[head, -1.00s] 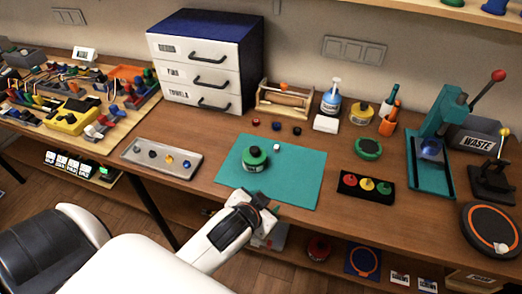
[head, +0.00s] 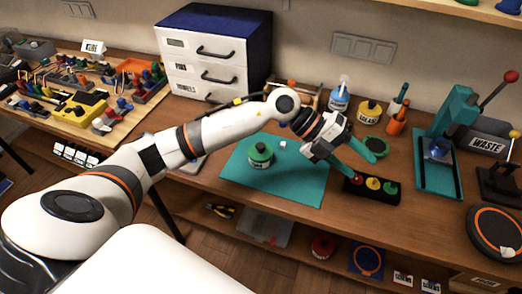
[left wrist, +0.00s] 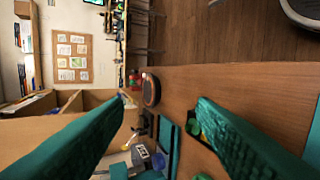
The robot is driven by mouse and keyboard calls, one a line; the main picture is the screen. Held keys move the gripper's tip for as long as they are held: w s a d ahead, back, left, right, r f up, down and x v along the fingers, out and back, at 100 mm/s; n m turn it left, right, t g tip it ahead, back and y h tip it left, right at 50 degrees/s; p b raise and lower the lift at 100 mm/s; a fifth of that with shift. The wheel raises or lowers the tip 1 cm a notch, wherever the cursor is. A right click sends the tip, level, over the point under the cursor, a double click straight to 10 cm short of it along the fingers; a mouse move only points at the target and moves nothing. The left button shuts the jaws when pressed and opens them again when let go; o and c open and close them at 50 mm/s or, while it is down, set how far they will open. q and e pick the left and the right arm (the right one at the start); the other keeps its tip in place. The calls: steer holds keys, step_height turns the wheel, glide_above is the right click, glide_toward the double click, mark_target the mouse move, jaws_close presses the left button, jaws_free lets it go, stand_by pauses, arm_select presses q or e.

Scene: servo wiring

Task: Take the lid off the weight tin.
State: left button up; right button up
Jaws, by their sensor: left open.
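A round green tin (head: 260,155) with a green lid and knob stands upright on the teal mat (head: 290,188); it looks like the weight tin, and its lid is on. A small white block (head: 283,145) lies on the mat beside it. My left gripper (head: 363,168) is open and empty, right of the tin and above the table near the black tray. Its two teal fingers stand wide apart in the left wrist view (left wrist: 160,110), with nothing gripped between them. The tin cannot be made out in that view. My right gripper is not in view.
A black tray (head: 390,197) with red, yellow and green knobbed pieces lies below my left gripper. A round green piece (head: 378,146) sits behind the gripper. A teal press (head: 450,125) and a round black pad (head: 492,233) stand to the right. A drawer cabinet (head: 210,70) stands behind.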

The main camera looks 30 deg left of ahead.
arm_select(q)
steer(key=w+a+f+y, duration=0.1)
steer(key=a+y, duration=0.2)
steer(key=a, duration=0.3)
steer(key=w+a+f+y, duration=0.2)
steer(key=a+y, duration=0.2)
steer(key=a, duration=0.2)
steer(key=n+g+y+p, duration=0.2)
steer(key=n+y, duration=0.1)
steer(key=y, duration=0.3)
glide_above(261, 144)
steer(key=f, duration=0.3)
steer(key=shift+d+f, duration=0.2)
steer(key=shift+d, duration=0.1)
steer(key=f, duration=0.1)
steer(key=f+p, duration=0.1)
steer(key=f, duration=0.1)
steer(key=f+p, duration=0.1)
steer(key=shift+s+a+f, duration=0.1)
steer(key=shift+a+f, duration=0.2)
steer(key=shift+a, duration=0.05)
steer(key=shift+f, duration=0.6)
steer(key=c, duration=1.1)
steer(key=shift+o, duration=0.2)
steer(key=shift+r, duration=0.15)
